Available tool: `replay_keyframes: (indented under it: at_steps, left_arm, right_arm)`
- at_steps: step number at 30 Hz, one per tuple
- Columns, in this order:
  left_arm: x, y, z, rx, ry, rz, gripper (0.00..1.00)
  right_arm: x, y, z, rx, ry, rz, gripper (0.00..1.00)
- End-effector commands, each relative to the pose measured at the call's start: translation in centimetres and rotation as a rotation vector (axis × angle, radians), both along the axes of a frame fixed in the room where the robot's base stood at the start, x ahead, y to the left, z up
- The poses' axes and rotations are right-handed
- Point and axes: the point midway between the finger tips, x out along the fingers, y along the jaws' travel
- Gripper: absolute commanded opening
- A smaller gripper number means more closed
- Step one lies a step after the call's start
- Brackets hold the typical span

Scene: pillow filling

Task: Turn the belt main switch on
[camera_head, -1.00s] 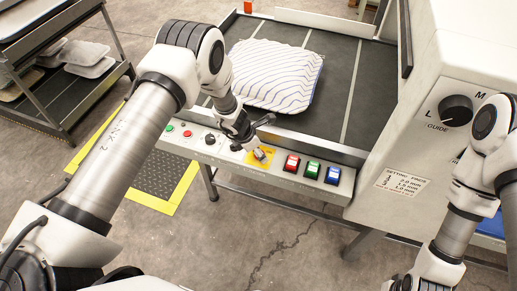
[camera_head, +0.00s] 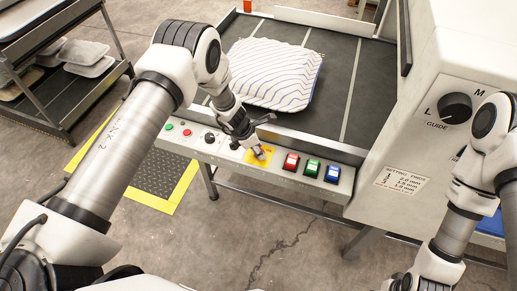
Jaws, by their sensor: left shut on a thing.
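The belt main switch is a small knob on a yellow plate (camera_head: 266,161) on the grey control panel (camera_head: 229,163) along the conveyor's front edge. My left gripper (camera_head: 259,153) reaches down to this plate from the upper left, with its fingers shut on the switch knob. The fingers hide most of the knob, so I cannot tell its exact angle. My right arm stands at the right, in front of the white machine; its gripper is not in view.
Right of the switch are red (camera_head: 291,162), green (camera_head: 312,168) and blue (camera_head: 333,173) buttons. To its left are a black knob (camera_head: 209,138) and small round buttons. A striped pillow (camera_head: 275,74) lies on the dark belt (camera_head: 335,65). A white machine (camera_head: 425,100) stands right.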

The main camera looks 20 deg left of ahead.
Motion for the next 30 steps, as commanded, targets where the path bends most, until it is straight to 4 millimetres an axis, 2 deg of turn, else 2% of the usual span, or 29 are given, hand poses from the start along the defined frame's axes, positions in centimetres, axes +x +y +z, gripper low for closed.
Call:
replay_keyframes:
  at_steps: [11, 30]
  left_arm:
    - [0.2, 0.1, -0.5, 0.001, 0.001, -0.324, 0.06]
    - [0.5, 0.1, -0.6, 0.003, 0.000, -0.934, 0.06]
  right_arm:
    - [0.0, 0.0, -2.1, 0.000, 0.000, 0.000, 0.40]
    - [0.0, 0.0, -7.7, 0.000, 0.000, 0.000, 0.40]
